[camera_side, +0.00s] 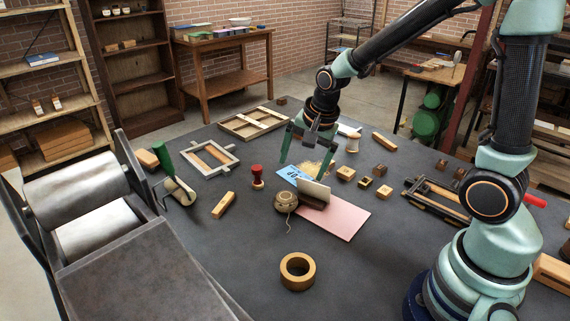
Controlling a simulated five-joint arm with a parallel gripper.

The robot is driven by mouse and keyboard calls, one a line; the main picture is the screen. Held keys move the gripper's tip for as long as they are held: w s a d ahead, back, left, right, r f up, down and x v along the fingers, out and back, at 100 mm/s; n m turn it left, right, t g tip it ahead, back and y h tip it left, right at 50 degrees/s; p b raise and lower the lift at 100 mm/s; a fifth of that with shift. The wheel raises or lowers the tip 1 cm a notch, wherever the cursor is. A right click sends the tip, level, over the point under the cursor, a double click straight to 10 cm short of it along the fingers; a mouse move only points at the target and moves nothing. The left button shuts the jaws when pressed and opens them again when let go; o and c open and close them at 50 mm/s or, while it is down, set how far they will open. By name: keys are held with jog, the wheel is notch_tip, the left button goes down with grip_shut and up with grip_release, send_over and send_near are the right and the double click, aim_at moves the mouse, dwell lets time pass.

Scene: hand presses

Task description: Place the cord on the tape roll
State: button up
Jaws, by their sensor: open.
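The cord (286,202) is a small brown wound ball with a loose end trailing towards the front. It sits on the dark table by the left edge of a pink sheet. The tape roll (297,259) is an ochre ring lying flat nearer the front of the table, with clear table between it and the cord. My gripper (306,170) points down behind the cord, with its two green fingers spread apart. It is apart from the cord and holds nothing that I can see. A pale yellowish item (311,168) shows between or behind the fingers.
A brown block-like holder (314,193) stands close right of the cord on the pink sheet (343,217). A blue card (292,174), a red-handled stamp (257,177) and several wooden blocks lie around. A metal roller press (85,205) fills the left. Table around the tape roll is clear.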

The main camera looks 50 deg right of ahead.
jog(key=f, duration=0.1)
send_over(288, 196)
jog(key=s, duration=0.2)
jog(key=f, duration=0.6)
jog(key=shift+d, duration=0.3)
jog(key=shift+w+a+x, duration=0.15)
jog(key=shift+x, duration=1.2)
jog(key=shift+w+a+x, duration=0.1)
jog(key=shift+a+x, duration=0.05)
jog(key=shift+x, duration=1.2)
jog(key=shift+r, duration=0.1)
jog(key=shift+c, duration=0.3)
jog(key=c, duration=1.4)
notch_tip(288, 196, up, 19)
jog(key=shift+c, duration=0.2)
jog(key=s+a+n, duration=0.1)
jog(key=s+n, duration=0.2)
jog(key=s, duration=0.3)
jog(key=shift+r+n, duration=0.25)
jog(key=shift+n, duration=0.05)
